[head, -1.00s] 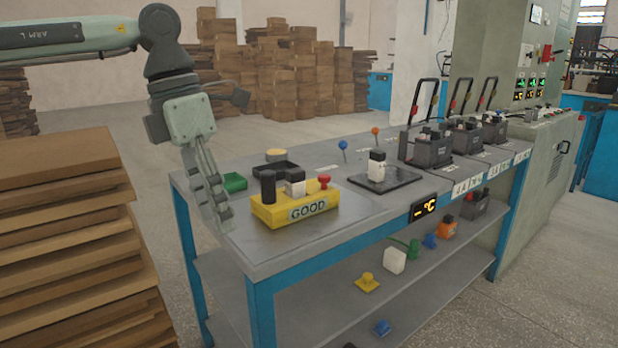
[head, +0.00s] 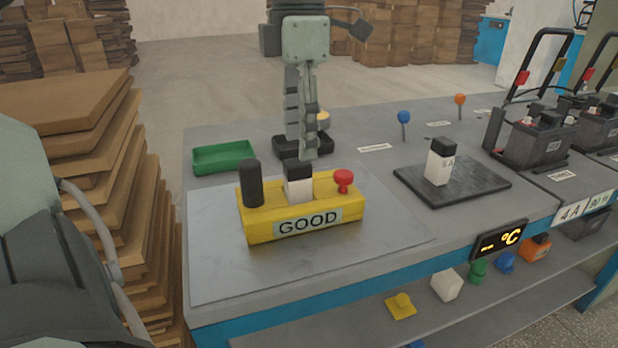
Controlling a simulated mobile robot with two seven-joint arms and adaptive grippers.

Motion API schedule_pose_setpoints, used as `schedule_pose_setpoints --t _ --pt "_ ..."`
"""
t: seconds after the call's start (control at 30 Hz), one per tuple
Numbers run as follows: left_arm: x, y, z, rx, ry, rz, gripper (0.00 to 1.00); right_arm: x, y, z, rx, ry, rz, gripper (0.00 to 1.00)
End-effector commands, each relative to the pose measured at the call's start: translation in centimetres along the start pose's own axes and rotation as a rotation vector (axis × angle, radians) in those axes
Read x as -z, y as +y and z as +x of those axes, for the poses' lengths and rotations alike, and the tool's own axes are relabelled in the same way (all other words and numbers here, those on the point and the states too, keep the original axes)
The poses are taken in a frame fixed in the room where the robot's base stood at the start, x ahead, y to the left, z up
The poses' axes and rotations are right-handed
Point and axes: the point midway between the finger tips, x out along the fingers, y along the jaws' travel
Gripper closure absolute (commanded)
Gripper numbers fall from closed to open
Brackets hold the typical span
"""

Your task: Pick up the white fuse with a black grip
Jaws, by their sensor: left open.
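One white fuse with a black grip (head: 299,185) stands upright in the middle of the yellow block marked GOOD (head: 262,231), between a black cylinder (head: 251,184) and a red knob (head: 343,180). A second white fuse with a black grip (head: 440,163) stands upright on a dark mat (head: 480,186) to the right. My left gripper (head: 303,152) points down, its fingertips just above and behind the first fuse in the picture. It is open and holds nothing. I cannot tell whether it touches the grip. My right gripper is out of view.
Blue (head: 404,118) and orange (head: 460,100) ball-topped sticks stand farther back. Black battery units (head: 538,146) stand at the right.

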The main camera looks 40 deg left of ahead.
Motion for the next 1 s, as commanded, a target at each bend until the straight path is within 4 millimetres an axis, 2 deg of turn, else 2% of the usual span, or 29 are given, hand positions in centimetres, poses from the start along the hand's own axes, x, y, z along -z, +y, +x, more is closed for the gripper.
schedule_pose_setpoints --t 0.23,0.4,0.7,1.0 --pt "0.3 0.1 3.3 0.005 0.001 0.000 0.50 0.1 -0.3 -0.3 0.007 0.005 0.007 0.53" --pt "0.4 0.2 5.6 0.003 0.000 -0.001 0.50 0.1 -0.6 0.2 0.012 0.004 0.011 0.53" --pt "0.4 0.3 6.1 0.001 -0.002 -0.002 0.50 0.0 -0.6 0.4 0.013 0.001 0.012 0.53" --pt "0.3 0.3 6.0 0.001 -0.002 -0.002 0.86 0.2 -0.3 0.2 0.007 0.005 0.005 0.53"
